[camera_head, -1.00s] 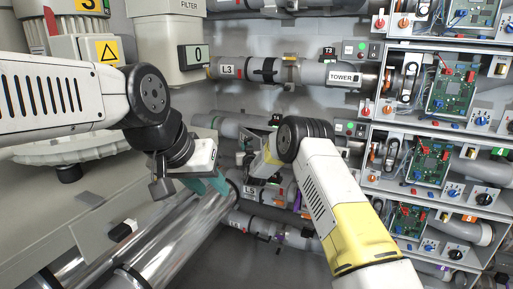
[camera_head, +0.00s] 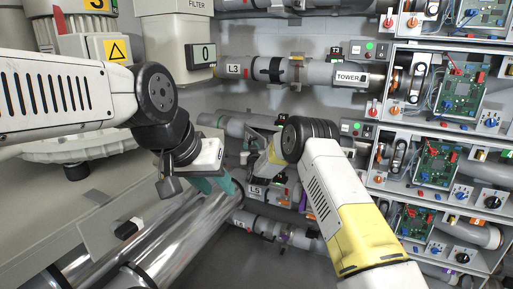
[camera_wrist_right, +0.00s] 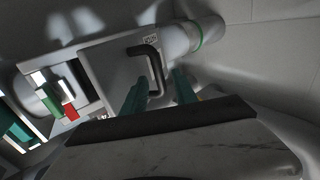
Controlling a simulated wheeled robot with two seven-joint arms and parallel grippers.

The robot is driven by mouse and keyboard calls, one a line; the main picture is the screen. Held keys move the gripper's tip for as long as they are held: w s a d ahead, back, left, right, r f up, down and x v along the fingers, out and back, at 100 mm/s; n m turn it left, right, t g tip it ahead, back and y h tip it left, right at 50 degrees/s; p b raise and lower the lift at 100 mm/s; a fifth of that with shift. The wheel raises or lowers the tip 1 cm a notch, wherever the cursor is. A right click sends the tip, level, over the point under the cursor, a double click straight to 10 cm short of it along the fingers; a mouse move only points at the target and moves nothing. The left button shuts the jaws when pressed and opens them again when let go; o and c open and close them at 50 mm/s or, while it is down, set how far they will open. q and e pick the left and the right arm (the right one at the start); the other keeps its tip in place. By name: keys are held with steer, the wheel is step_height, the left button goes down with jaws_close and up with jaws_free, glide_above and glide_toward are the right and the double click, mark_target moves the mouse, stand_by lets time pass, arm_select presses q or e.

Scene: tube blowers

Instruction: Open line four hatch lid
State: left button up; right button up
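The line four pipe (camera_head: 235,123) runs between the L3 and L5 pipes in the head view, partly behind my right arm. In the right wrist view a grey hatch lid (camera_wrist_right: 112,72) with a black bar handle (camera_wrist_right: 152,62) fills the middle, beside a pipe with a green ring. My right gripper (camera_wrist_right: 160,92) has its two teal fingers apart, with the handle's near end between them in the picture. I cannot tell whether they touch it. In the head view my right gripper is largely hidden by its wrist. My left gripper (camera_head: 228,184) hangs over shiny pipes, its fingers partly hidden.
The L3 pipe (camera_head: 308,72) with its TOWER label runs above, and the L5 pipe (camera_head: 275,192) below. Shelves with circuit boards (camera_head: 463,88) stand at right. A filter housing (camera_head: 168,45) is at upper left. Red and green parts (camera_wrist_right: 60,103) lie left of the lid.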

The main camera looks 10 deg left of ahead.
steer(key=v, duration=0.7)
steer(key=shift+s, duration=0.4)
steer(key=shift+d, duration=0.1)
